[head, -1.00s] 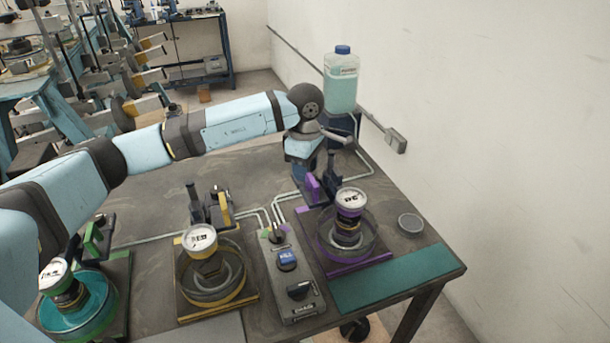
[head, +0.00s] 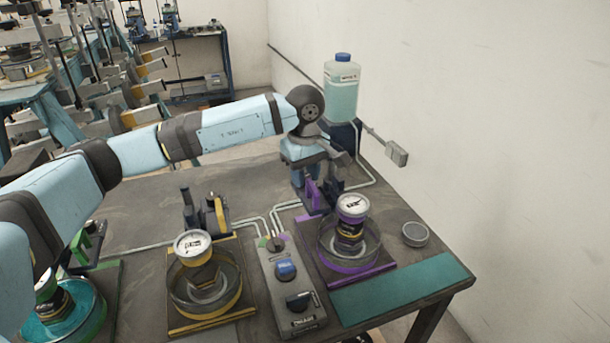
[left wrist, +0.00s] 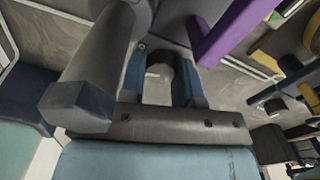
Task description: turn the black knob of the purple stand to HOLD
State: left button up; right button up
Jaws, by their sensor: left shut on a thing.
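The purple stand (head: 348,277) is at the right of the table in the head view, with a basin, a gauge (head: 352,206) and an upright purple lever (head: 312,196). The purple lever also shows in the left wrist view (left wrist: 232,28). My left gripper (head: 308,178) is behind the stand, pointing down next to the lever. In the left wrist view its blue fingers (left wrist: 161,88) are shut on a dark round piece (left wrist: 159,72), apparently the black knob. The knob's pointer and the HOLD mark cannot be read. My right gripper is not in view.
A grey box with blue and black knobs (head: 290,292) stands between the purple and yellow stands (head: 212,318). A thick grey post (left wrist: 88,75) is close beside my gripper. A bottle (head: 342,90) stands behind, near the wall. A green mat (head: 405,288) lies in front.

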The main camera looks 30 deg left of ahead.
aim_at(306, 176)
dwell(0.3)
pick_arm(q)
jog(key=o, duration=0.6)
jog(key=shift+o, duration=0.2)
notch_tip(306, 176, up, 14)
jog(key=shift+f, duration=0.1)
dwell(0.4)
